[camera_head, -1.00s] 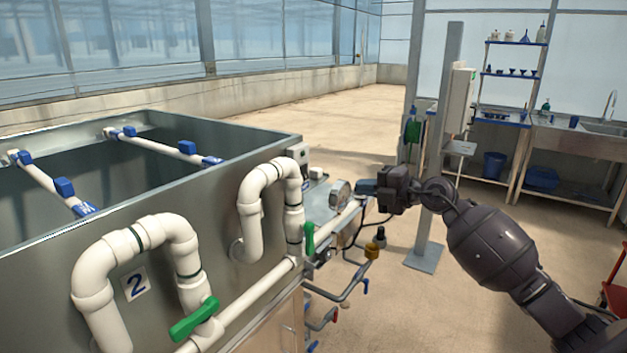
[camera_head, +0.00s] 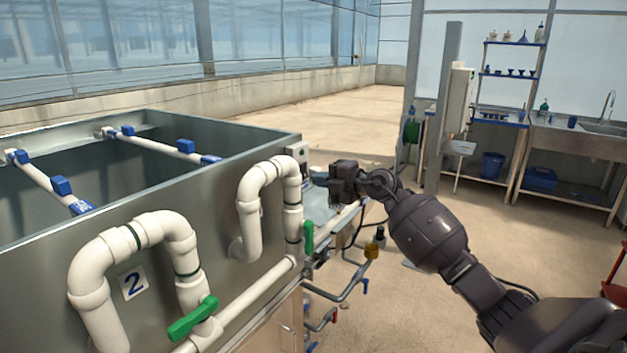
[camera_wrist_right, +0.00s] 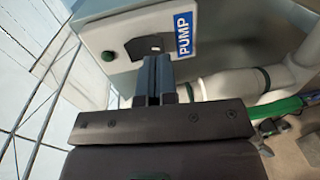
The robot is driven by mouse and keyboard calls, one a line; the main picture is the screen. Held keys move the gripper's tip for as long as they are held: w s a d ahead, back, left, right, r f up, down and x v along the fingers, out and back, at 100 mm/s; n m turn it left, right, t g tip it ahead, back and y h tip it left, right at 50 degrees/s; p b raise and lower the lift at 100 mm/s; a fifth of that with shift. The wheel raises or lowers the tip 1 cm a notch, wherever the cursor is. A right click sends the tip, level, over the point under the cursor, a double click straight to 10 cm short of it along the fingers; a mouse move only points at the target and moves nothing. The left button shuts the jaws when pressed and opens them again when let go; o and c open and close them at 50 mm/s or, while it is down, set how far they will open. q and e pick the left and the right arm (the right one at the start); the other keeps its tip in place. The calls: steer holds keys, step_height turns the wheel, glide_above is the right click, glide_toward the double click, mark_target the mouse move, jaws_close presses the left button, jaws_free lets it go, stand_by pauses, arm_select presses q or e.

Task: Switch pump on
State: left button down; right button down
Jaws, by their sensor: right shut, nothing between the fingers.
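The pump box is a pale grey box (camera_wrist_right: 125,22) with a blue PUMP label (camera_wrist_right: 183,34), a small green round button or lamp (camera_wrist_right: 107,56) and a dark switch (camera_wrist_right: 140,46) with a light patch. In the head view the box (camera_head: 299,152) is at the tank's near right corner. My right gripper (camera_head: 316,178) is beside that corner, reaching in from the right. In the right wrist view its fingers (camera_wrist_right: 155,62) are shut, empty, and point at the switch, just below it in the picture. Whether they touch it I cannot tell. My left gripper is not in view.
The grey tank (camera_head: 215,175) fills the left, with white pipes (camera_head: 255,200) and green valve handles (camera_head: 308,238) along its front. A metal post (camera_head: 444,120) stands behind my right arm. A shelf (camera_head: 510,75) and sink bench (camera_head: 575,135) are farther back.

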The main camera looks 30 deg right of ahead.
steer(key=shift+x, duration=1.1)
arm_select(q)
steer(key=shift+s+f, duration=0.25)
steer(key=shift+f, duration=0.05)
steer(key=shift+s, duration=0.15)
arm_select(e)
steer(key=shift+w+a+f+y+b, duration=0.15)
steer(key=shift+f+y+b, duration=0.05)
steer(key=shift+y+b, duration=0.15)
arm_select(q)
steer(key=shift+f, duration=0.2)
arm_select(e)
steer(key=shift+r, duration=0.15)
